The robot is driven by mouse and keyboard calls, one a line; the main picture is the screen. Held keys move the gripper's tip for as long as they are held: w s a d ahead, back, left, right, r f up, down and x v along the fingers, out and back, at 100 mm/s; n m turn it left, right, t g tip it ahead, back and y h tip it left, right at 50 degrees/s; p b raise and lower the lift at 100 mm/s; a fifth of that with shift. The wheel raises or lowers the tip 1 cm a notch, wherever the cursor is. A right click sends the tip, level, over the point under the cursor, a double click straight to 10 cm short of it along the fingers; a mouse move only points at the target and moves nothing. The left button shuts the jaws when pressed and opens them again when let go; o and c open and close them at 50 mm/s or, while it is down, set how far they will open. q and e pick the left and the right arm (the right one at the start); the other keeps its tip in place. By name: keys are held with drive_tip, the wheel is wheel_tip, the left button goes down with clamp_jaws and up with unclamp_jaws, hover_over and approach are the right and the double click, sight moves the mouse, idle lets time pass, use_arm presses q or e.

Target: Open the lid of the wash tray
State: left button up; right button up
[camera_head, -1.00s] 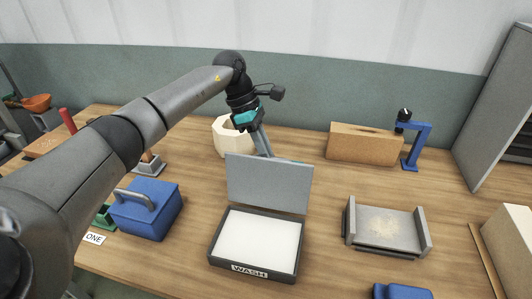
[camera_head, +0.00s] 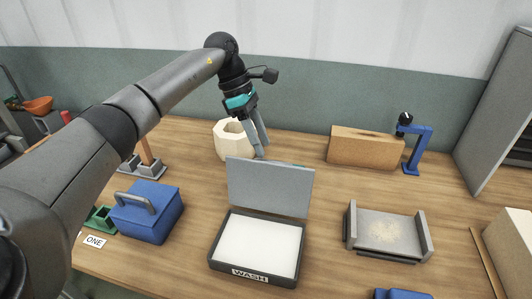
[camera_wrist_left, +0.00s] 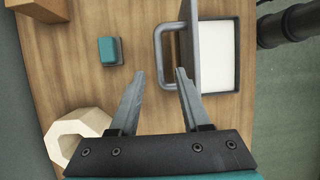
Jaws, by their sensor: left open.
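The wash tray (camera_head: 214,262) is a dark shallow box with a white inside and a WASH label, at the front middle of the table. Its grey lid (camera_head: 270,188) stands upright at the tray's back edge, so the tray is open. In the left wrist view the lid (camera_wrist_left: 189,50) shows edge-on with a grey handle (camera_wrist_left: 158,45) on its back side. My left gripper (camera_head: 262,152) is open and empty, behind the lid and pointing down. In the left wrist view its fingertips (camera_wrist_left: 161,73) are near the handle, apart from it. My right gripper is not in view.
A cream hexagonal holder (camera_head: 222,147) stands behind the lid, close to my left gripper. A blue box with a handle (camera_head: 160,222) is left of the tray. A grey bracket (camera_head: 386,232) is right. A teal block (camera_wrist_left: 110,50) lies behind the lid.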

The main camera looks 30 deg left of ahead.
use_arm(q)
drive_tip(key=v, duration=1)
drive_tip(key=shift+r+p, duration=0.3)
drive_tip(key=shift+p, duration=0.05)
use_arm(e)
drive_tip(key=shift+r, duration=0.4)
use_arm(q)
drive_tip(key=shift+a, duration=0.15)
drive_tip(key=shift+c, duration=0.3)
